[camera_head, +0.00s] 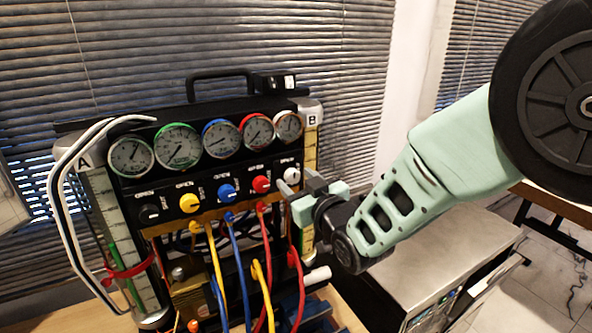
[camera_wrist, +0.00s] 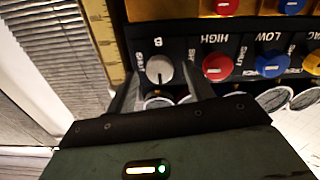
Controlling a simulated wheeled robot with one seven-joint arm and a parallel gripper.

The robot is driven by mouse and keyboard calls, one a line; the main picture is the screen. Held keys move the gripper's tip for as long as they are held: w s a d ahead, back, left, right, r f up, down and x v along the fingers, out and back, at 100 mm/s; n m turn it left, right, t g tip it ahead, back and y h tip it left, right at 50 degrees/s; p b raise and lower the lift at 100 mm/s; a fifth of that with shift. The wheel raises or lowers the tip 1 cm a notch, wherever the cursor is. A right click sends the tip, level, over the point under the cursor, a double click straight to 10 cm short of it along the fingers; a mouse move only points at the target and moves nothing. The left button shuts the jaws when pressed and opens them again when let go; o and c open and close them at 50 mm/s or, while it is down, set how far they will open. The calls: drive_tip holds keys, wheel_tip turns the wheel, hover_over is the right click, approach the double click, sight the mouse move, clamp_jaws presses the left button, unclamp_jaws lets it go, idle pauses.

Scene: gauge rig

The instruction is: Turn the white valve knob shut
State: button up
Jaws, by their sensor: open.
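The white valve knob (camera_head: 291,175) is at the right end of the row of knobs on the black gauge panel, with an "OPEN" label above it. In the wrist view the white knob (camera_wrist: 159,70) shows its face with a pointer bar, near a "SHUT" label. My gripper (camera_head: 300,186) is at the right end of the panel, partly covering the knob's surroundings. In the wrist view my gripper (camera_wrist: 160,82) is open, with one finger on each side of the knob. I cannot tell whether the fingers touch it.
The red knob (camera_head: 261,184) is close beside the white one, then blue (camera_head: 227,191), yellow (camera_head: 189,202) and black (camera_head: 149,214). Several gauges sit above. Coloured hoses (camera_head: 240,262) hang below the panel. A yellow scale column (camera_head: 309,150) stands at the right.

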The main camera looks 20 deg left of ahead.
drive_tip(key=shift+w+a, duration=0.45)
drive_tip(key=shift+a, duration=0.05)
drive_tip(key=c, duration=1)
drive_tip(key=shift+o, duration=0.2)
